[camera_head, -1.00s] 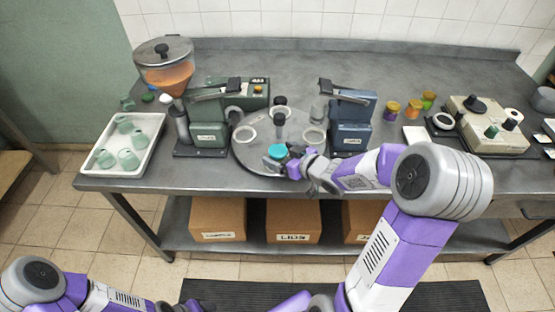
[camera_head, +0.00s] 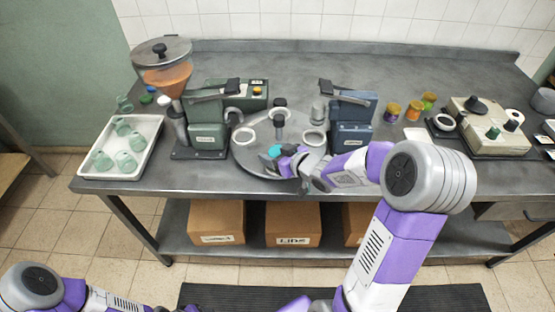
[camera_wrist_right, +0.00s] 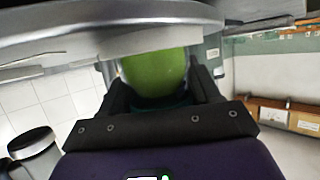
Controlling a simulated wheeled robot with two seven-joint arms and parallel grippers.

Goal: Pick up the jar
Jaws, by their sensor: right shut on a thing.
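The jar (camera_wrist_right: 155,72) shows bright green between the two dark fingers in the right wrist view, with a teal edge at its near end. In the head view only its teal lid (camera_head: 275,151) shows clearly, at the front of the round grey turntable (camera_head: 246,160). My right gripper (camera_head: 286,156) reaches it from the right and is shut on it. The fingers hide most of the jar in the head view, so I cannot tell whether it still touches the turntable. My left arm shows at the lower left, but its gripper is out of view.
A green machine (camera_head: 208,137) with an orange-filled hopper (camera_head: 168,72) stands left of the turntable, a blue machine (camera_head: 351,137) right of it. A white tray (camera_head: 150,150) holds several pale green jars. Small coloured jars (camera_head: 414,109) stand further right. The table's back is clear.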

